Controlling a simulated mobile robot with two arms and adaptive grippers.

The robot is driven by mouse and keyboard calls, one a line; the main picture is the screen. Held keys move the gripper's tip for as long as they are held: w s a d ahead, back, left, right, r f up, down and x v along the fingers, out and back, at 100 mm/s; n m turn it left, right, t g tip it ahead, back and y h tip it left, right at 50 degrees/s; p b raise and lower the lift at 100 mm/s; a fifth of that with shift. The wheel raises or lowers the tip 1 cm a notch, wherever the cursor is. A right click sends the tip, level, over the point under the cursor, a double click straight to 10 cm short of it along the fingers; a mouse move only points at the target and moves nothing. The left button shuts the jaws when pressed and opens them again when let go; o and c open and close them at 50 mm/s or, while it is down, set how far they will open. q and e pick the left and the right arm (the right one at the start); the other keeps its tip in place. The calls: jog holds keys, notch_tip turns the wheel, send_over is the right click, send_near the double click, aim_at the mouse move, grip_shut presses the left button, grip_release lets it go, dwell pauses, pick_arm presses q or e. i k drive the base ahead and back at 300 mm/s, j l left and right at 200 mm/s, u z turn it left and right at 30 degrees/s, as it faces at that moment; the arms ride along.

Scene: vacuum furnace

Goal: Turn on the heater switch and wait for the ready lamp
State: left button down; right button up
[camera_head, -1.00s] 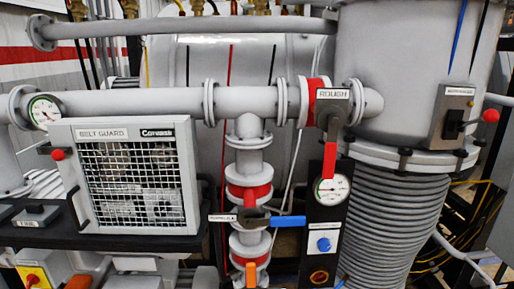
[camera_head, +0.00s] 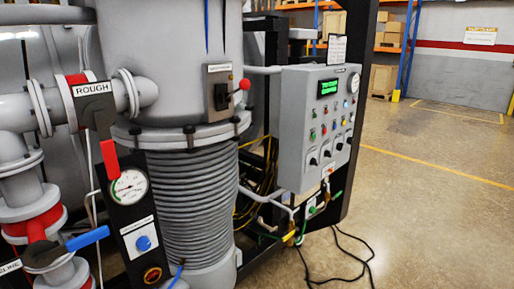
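A grey control cabinet (camera_head: 294,100) stands right of the furnace column. Its front carries a dark screen with green text (camera_head: 329,87), several small coloured buttons and lamps (camera_head: 323,130), and a row of black rotary knobs (camera_head: 327,154). The labels are too small to read, so I cannot tell which control is the heater switch or which lamp is the ready lamp. A small switch box with a red-tipped lever (camera_head: 243,84) is mounted on the grey cylinder. Neither of my grippers is in view.
The ROUGH valve (camera_head: 93,90) with its red handle, a round gauge (camera_head: 129,187) and a blue-handled valve (camera_head: 87,238) are at left. The ribbed bellows (camera_head: 190,205) stands mid-left. Black cables (camera_head: 340,245) lie on the floor. Open floor (camera_head: 430,200) spreads right, with shelving behind.

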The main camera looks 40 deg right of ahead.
aim_at(327, 153)
jog(key=z, duration=1.9)
